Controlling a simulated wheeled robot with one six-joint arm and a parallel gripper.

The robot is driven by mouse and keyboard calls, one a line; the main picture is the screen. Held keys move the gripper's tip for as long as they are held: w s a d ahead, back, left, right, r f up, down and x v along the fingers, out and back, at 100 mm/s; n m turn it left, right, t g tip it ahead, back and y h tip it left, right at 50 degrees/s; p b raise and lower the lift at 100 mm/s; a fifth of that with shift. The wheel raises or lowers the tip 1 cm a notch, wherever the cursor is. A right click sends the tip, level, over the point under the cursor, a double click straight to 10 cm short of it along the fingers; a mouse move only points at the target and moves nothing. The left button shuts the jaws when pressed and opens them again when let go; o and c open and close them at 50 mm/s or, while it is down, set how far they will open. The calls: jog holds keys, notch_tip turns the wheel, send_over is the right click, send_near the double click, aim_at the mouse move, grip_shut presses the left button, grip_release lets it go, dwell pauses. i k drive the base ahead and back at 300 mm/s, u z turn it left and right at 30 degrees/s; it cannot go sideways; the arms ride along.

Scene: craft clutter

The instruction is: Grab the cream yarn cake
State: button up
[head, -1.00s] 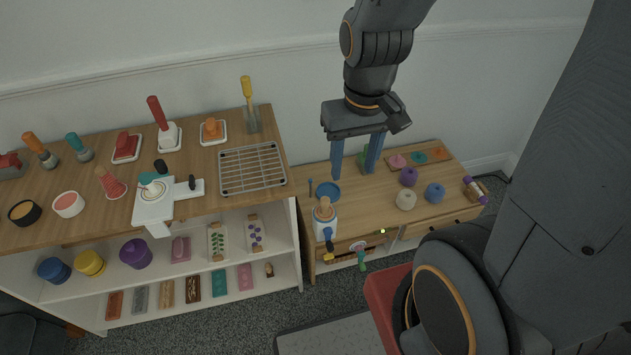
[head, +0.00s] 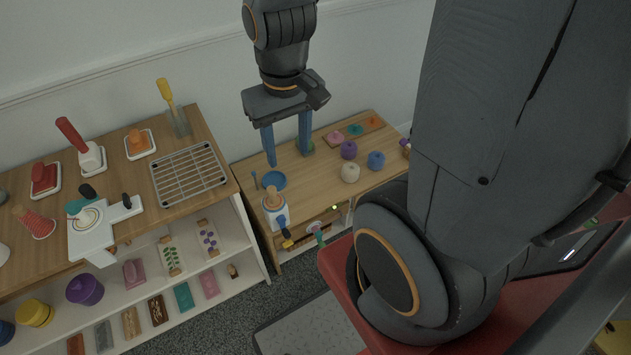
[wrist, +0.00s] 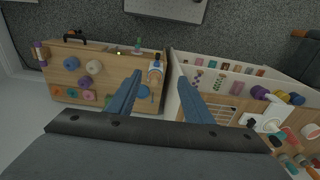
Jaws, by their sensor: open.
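The cream yarn cake (head: 350,172) is a small round pale ball on the wooden top of the low cabinet, in front of a purple yarn cake (head: 349,150) and left of a blue one (head: 376,160). The wrist view also shows the cream yarn cake (wrist: 94,67), left of the fingers. My gripper (head: 288,158) is open, its two blue fingers pointing down with nothing between them. In the head view it appears left of the cream yarn cake and apart from it. The wrist view shows my gripper (wrist: 160,77) well above the furniture.
A blue dish (head: 273,181) and a bottle-like item (head: 274,208) stand at the cabinet's left. A board with coloured pieces (head: 355,131) lies at the back. A taller shelf unit (head: 245,215) with a wire rack (head: 188,175) stands left. Bare wood (head: 317,180) lies between dish and cream yarn cake.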

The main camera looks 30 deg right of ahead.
aim_at(350, 171)
jog(key=z, duration=0.5)
jog(key=k, duration=0.65)
jog(key=z, duration=1.15)
jog(key=i, duration=0.95)
jog(key=u, duration=0.5)
